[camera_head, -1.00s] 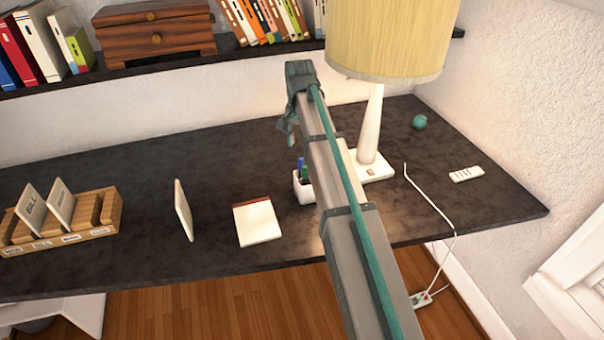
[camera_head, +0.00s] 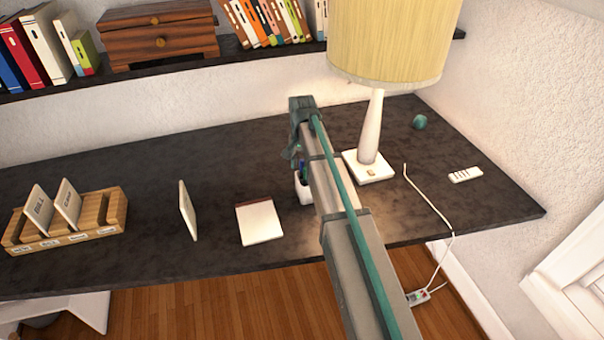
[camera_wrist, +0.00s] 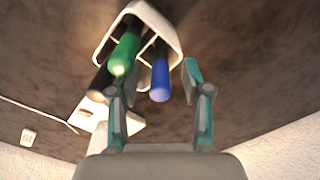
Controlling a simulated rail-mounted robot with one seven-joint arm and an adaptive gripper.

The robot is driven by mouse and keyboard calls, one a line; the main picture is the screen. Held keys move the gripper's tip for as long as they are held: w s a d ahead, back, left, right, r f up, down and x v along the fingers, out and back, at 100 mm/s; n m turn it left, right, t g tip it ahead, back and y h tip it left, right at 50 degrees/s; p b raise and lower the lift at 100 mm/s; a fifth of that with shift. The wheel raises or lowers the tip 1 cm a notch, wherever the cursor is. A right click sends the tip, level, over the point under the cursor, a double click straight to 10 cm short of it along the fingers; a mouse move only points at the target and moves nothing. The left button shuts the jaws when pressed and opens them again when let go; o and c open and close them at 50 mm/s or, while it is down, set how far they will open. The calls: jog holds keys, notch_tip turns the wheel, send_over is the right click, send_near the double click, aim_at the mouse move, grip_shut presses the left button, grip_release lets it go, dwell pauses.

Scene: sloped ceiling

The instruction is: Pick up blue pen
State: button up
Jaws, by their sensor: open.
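The blue pen (camera_wrist: 160,82) stands in a white pen holder (camera_wrist: 144,14) in the wrist view, its end pointing toward me. A green pen (camera_wrist: 124,56) is just left of it, and a dark pen (camera_wrist: 100,82) is further left. In the head view the holder (camera_head: 304,192) is on the dark desk (camera_head: 130,170), partly hidden by my arm, and my gripper's fingers are not clearly seen.
A lamp (camera_head: 370,140) stands right of my arm, close to the holder. A notepad (camera_head: 259,223), an upright white card (camera_head: 187,210) and a wooden letter sorter (camera_head: 108,212) are to the left. A remote (camera_head: 465,174) and a teal ball (camera_head: 419,122) are to the right.

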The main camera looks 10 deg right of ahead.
jog(key=c, duration=0.9)
jog(key=shift+r, duration=0.1)
notch_tip(320, 180, up, 10)
jog(key=b, duration=0.2)
jog(key=shift+b, duration=0.35)
